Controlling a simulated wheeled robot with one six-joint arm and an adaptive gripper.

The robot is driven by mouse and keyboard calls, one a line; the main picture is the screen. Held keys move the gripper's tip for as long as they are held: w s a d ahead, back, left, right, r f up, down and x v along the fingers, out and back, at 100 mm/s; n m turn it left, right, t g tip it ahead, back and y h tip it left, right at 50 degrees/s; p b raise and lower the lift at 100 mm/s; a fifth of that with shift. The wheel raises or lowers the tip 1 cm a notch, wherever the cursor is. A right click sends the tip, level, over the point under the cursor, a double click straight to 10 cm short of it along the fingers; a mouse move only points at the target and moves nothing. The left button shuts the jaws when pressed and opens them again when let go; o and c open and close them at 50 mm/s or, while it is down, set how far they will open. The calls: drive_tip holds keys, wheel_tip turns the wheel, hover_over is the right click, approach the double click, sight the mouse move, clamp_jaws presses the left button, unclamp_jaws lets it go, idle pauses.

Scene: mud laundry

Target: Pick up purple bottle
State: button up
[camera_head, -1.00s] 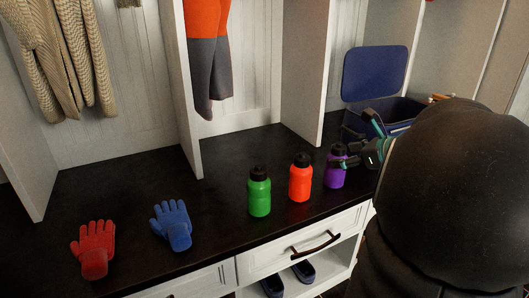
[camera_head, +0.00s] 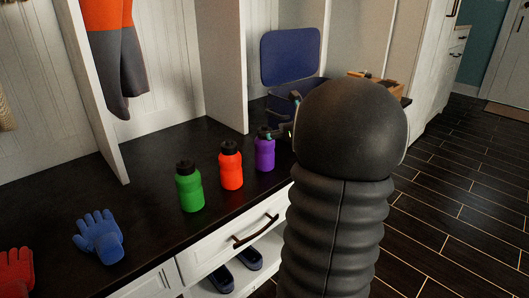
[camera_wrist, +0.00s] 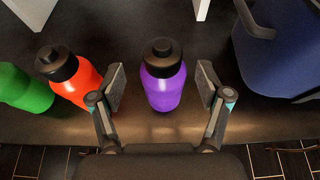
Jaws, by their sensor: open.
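The purple bottle (camera_head: 265,152) with a black cap stands upright on the dark bench top, to the right of the orange bottle. In the wrist view the purple bottle (camera_wrist: 163,80) is in the middle, between the two fingers of my gripper (camera_wrist: 160,92). The fingers are spread, with a gap on each side of the bottle, and neither visibly touches it. In the head view my gripper (camera_head: 284,133) is mostly hidden behind my dark arm; a fingertip shows by the bottle's cap.
An orange bottle (camera_head: 231,166) and a green bottle (camera_head: 189,187) stand left of the purple one. The orange one is close to my left finger in the wrist view. An open blue box (camera_head: 283,97) is behind to the right. Blue (camera_head: 98,237) and red gloves (camera_head: 15,272) lie left.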

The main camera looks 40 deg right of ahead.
sight(265, 128)
drive_tip(key=x, duration=0.5)
drive_tip(key=shift+w+b, duration=0.1)
drive_tip(key=shift+b, duration=0.2)
drive_tip(key=shift+d, duration=0.1)
drive_tip(key=shift+c, duration=0.3)
clamp_jaws()
